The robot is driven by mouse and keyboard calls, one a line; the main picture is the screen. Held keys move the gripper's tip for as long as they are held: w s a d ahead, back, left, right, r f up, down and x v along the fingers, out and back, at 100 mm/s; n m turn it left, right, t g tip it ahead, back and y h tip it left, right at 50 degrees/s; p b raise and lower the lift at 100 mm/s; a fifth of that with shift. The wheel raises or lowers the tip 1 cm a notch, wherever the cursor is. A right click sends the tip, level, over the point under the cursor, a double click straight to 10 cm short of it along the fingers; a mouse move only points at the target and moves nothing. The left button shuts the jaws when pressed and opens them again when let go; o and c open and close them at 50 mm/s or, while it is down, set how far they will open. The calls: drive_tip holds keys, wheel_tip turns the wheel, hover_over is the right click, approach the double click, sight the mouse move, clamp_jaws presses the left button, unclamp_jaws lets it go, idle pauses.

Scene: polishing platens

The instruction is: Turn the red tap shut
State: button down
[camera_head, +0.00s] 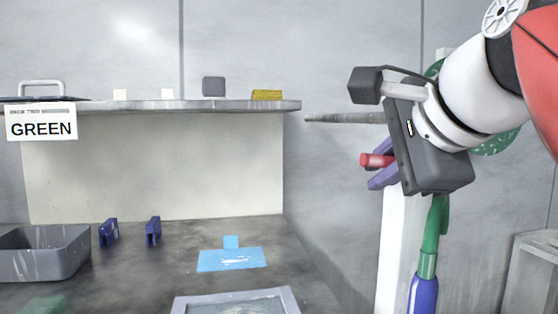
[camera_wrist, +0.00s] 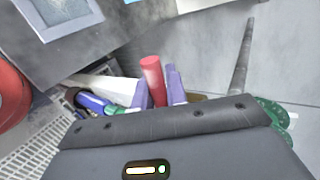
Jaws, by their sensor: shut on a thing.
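The red tap (camera_head: 376,160) shows as a short red handle at the right, above a white post. It also shows in the wrist view (camera_wrist: 153,78) as a red bar that stands out between two purple fingers. My gripper (camera_head: 380,172) is shut on the red tap handle, with one purple finger on each side of it; in the wrist view the fingers (camera_wrist: 155,95) hug it. The far end of the handle and the tap's body are hidden behind the gripper.
A green pipe with a blue hose (camera_head: 422,292) hangs below my gripper. A bench (camera_head: 140,285) at left holds a grey bin (camera_head: 45,262), blue clips and a blue cloth (camera_head: 232,260). A shelf (camera_head: 200,105) with a GREEN sign (camera_head: 42,121) is above. A grey rod (camera_head: 345,118) lies near my gripper.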

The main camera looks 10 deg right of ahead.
drive_tip(key=shift+f+n+h, duration=0.3)
drive_tip(key=shift+f+h, duration=0.1)
drive_tip(key=shift+f, duration=0.05)
idle(0.3)
drive_tip(key=c, duration=1.4)
unclamp_jaws()
drive_tip(key=v, duration=0.7)
drive_tip(key=shift+s+r+p, duration=0.25)
drive_tip(key=shift+s+p, duration=0.05)
